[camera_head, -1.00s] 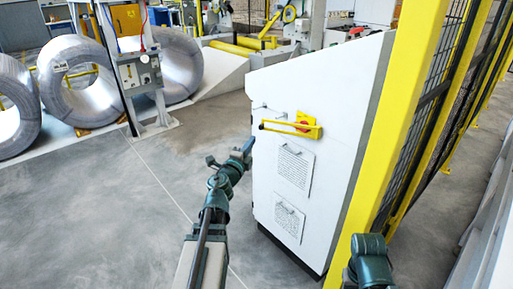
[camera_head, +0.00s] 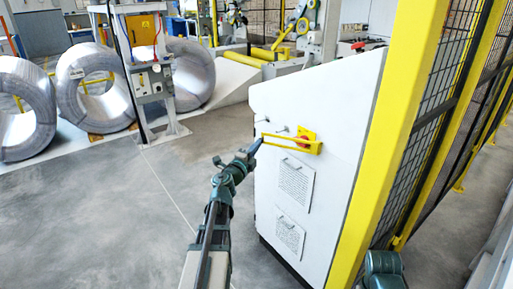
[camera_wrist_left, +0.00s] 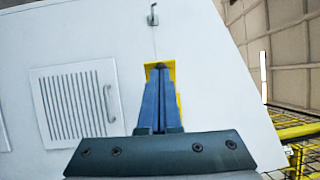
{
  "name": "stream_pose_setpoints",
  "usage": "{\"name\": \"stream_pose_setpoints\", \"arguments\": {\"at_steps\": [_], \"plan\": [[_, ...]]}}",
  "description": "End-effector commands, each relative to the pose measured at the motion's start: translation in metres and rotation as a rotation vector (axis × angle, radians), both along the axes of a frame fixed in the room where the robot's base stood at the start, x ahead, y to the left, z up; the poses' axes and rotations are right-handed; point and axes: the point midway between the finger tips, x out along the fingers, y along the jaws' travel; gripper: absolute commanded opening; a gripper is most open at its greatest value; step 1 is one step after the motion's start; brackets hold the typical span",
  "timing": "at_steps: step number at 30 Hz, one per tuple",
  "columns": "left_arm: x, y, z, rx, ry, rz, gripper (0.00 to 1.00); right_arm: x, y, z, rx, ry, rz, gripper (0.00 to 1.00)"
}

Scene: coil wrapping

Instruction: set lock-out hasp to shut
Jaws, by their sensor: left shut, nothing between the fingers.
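The lock-out hasp (camera_head: 310,146) is a yellow bracket with a long yellow bar on the white cabinet face, with a red part (camera_head: 303,139) at its right end. The bar sticks out to the left. My left gripper (camera_head: 256,146) is shut and empty, its blue fingertips at the free left end of the bar; I cannot tell whether they touch. In the left wrist view the shut fingers (camera_wrist_left: 159,75) point at the yellow hasp (camera_wrist_left: 169,69) and hide most of it. Only a teal part of my right arm shows at the bottom right; its gripper does not.
The white cabinet (camera_head: 270,200) carries two vented panels (camera_head: 295,183) with handles below the hasp. A yellow fence post (camera_head: 390,130) with mesh stands close on its right. Wire coils (camera_head: 92,90) and a control box on a post (camera_head: 151,82) stand at the back left. The floor on the left is clear.

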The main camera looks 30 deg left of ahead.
Motion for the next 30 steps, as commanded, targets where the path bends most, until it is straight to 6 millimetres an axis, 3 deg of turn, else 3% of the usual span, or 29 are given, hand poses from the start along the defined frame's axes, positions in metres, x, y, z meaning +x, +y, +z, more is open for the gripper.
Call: {"name": "stream_pose_setpoints", "arguments": {"at_steps": [14,21,30], "plan": [[0.061,0.022,0.0,0.001,0.0,-0.273,0.0,0.0,0.0,0.0,0.0,0.0,0.0,0.5],[0.088,0.019,0.0,0.0,0.0,-0.27,0.0,0.0,0.0,0.0,0.0,0.0,0.0,0.5],[0.108,0.017,0.0,0.0,0.0,-0.267,0.0,0.0,0.0,0.0,0.0,0.0,0.0,0.5]]}}
